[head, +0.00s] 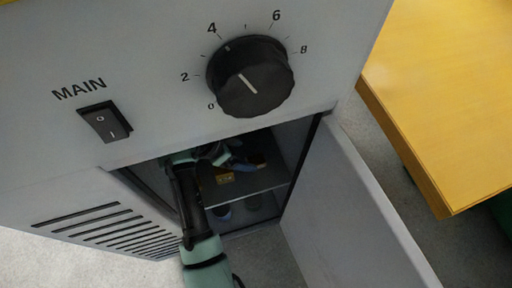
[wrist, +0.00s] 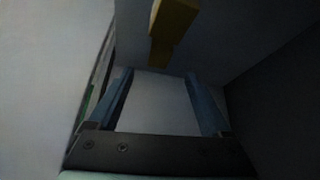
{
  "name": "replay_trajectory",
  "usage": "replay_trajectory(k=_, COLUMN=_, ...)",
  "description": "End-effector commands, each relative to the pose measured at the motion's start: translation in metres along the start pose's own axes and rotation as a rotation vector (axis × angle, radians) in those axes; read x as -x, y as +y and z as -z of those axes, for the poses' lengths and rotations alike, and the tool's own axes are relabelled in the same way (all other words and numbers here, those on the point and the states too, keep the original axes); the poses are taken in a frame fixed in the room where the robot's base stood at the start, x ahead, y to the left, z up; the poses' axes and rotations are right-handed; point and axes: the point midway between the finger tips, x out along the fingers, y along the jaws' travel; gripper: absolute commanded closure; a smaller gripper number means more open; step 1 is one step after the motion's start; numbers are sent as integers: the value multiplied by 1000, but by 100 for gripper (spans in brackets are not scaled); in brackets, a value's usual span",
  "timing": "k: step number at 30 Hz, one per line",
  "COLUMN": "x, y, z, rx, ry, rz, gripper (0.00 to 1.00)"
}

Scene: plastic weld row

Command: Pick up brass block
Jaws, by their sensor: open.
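The brass block (head: 225,178) is a small gold-yellow piece on the shelf inside the open grey cabinet, below the control panel. In the wrist view a yellow block (wrist: 172,28), which looks like the same one, shows at the top, beyond my fingertips. My gripper (wrist: 160,85) is open, its two blue fingers apart with nothing between them. In the head view my arm reaches into the cabinet, and my gripper (head: 240,164) is small and dark there, close to the block. I cannot tell the exact gap.
The cabinet door (head: 352,205) stands open to the right. The shelf (head: 250,190) has dim objects below it, and a small brownish item (head: 258,160) is near my fingers. The opening is narrow. A knob (head: 250,77) and a switch (head: 105,121) are above; a yellow table (head: 450,90) stands right.

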Motion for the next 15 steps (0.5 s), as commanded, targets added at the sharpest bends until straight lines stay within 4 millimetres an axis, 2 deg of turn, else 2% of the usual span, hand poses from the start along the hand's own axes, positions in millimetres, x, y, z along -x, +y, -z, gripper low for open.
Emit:
replay_trajectory(k=3, x=-16, y=0, z=-2, rx=-1, ry=-1, rz=-1, gripper=18)
replay_trajectory(k=8, x=-28, y=0, z=-4, rx=-1, ry=-1, rz=-1, gripper=18)
replay_trajectory(k=15, x=-62, y=-1, z=-10, rx=-1, ry=-1, rz=0, gripper=18)
